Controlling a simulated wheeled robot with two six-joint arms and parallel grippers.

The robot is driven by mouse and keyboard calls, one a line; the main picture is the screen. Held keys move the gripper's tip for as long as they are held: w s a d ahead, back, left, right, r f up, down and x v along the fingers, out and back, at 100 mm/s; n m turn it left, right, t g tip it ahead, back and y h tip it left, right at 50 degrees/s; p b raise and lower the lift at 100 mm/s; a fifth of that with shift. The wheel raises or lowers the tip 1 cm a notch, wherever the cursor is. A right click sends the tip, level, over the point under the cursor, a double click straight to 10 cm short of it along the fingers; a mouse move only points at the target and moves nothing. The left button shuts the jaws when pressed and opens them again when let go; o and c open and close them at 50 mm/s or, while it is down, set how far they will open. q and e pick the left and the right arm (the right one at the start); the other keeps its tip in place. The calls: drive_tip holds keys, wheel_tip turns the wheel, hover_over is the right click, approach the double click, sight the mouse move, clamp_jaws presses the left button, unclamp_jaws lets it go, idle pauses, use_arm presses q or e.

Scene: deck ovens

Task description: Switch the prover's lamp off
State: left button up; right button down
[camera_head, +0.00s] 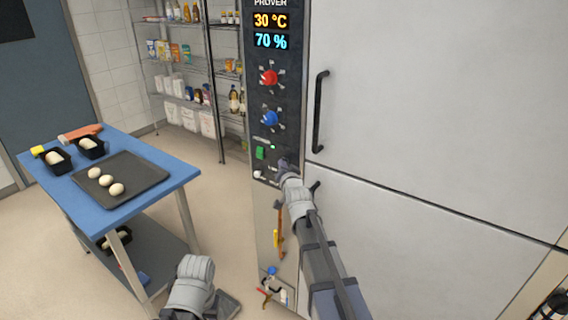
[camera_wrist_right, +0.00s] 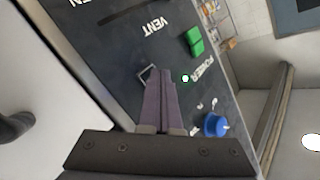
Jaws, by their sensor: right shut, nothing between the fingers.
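The prover's dark control panel (camera_head: 284,62) is on the left side of the tall prover. It has a green power switch (camera_head: 260,152), which also shows in the right wrist view (camera_wrist_right: 194,41) beside a small lit dot (camera_wrist_right: 185,78). My right gripper (camera_head: 284,165) is at the panel's lower part, its fingers together and empty. In the right wrist view the fingertips (camera_wrist_right: 147,82) are right by a small metal loop (camera_wrist_right: 146,70) near the VENT label. No lamp label is readable, and the fingers hide part of the panel. My left arm's end shows low in the head view; its fingers are unclear.
Above are a red knob (camera_head: 269,77) and a blue knob (camera_head: 271,118). The prover's door handle (camera_head: 320,112) is to the right. A blue table (camera_head: 150,200) with a dark dough tray (camera_head: 140,168) stands left. Tools hang on the front below the panel.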

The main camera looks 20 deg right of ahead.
drive_tip(key=shift+s+a, duration=0.3)
drive_tip(key=shift+a, duration=0.1)
idle(0.4)
drive_tip(key=shift+s+a, duration=0.95)
drive_tip(key=shift+a, duration=0.25)
drive_tip(key=shift+s+a, duration=0.9)
drive_tip(key=shift+a, duration=0.25)
idle(0.7)
